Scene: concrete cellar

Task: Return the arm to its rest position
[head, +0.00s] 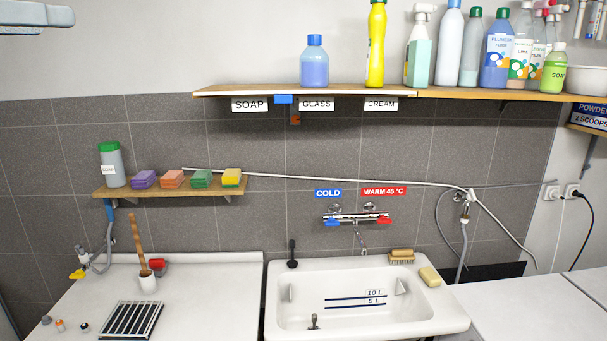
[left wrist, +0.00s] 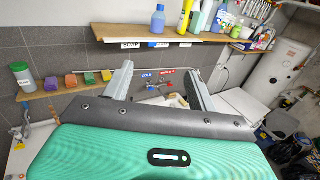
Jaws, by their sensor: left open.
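My left gripper (left wrist: 156,70) shows in the left wrist view, its two grey fingers spread apart with nothing between them. Behind the gap are the tiled wall and the sink taps, at a distance. In the head view, a pale grey part of my left gripper (head: 36,17) shows at the top left corner, high up and clear of the shelves. Its fingertips cannot be made out there. My right gripper is in neither view.
The upper shelf (head: 300,91) holds several bottles. The small left shelf (head: 170,192) holds a grey bottle and coloured sponges. Below are the white sink (head: 450,322) and the left counter (head: 210,290) with a brush and black rack. A white boiler (left wrist: 284,66) stands at right.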

